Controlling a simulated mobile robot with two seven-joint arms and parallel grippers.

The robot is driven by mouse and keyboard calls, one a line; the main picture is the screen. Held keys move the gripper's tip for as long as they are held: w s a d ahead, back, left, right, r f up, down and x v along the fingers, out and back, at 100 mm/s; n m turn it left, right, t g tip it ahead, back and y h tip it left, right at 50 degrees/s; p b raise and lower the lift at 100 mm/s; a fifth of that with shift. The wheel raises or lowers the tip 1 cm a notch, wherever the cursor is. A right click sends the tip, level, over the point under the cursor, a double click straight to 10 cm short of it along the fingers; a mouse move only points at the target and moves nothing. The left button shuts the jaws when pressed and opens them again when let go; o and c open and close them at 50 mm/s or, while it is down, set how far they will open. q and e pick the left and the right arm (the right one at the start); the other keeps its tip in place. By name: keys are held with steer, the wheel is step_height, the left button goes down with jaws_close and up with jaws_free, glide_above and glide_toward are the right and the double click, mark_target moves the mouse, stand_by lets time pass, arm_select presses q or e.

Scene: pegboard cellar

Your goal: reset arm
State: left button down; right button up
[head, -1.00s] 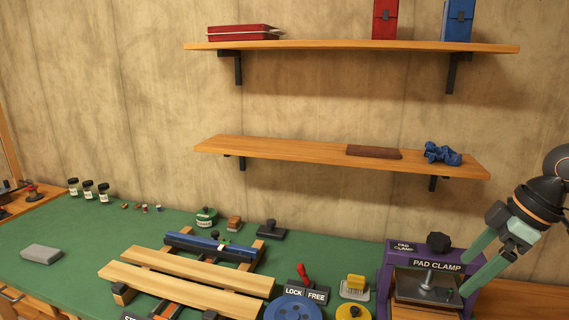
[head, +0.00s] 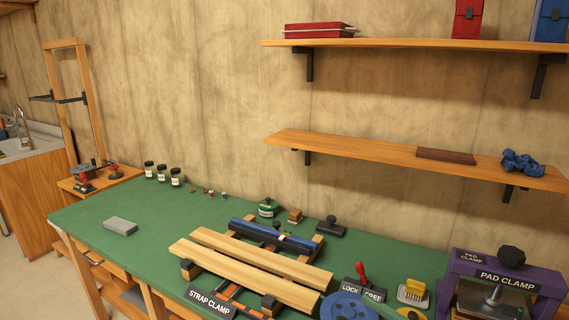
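Neither of my grippers shows in the head view now. The purple pad clamp (head: 466,268) stands at the lower right, cut off by the picture's edge, with a black knob (head: 511,256) on top. The strap clamp (head: 209,300) is at the front of the green bench (head: 150,240), with two pale wooden boards (head: 255,263) lying across its frame. Behind the boards lies a blue bar (head: 275,233).
A red lever (head: 361,274) stands by a lock/free sign and a blue disc (head: 347,307). A grey block (head: 120,226) and small jars (head: 162,173) sit at the bench's left. Two wall shelves (head: 375,153) hang above. The bench's left front is mostly clear.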

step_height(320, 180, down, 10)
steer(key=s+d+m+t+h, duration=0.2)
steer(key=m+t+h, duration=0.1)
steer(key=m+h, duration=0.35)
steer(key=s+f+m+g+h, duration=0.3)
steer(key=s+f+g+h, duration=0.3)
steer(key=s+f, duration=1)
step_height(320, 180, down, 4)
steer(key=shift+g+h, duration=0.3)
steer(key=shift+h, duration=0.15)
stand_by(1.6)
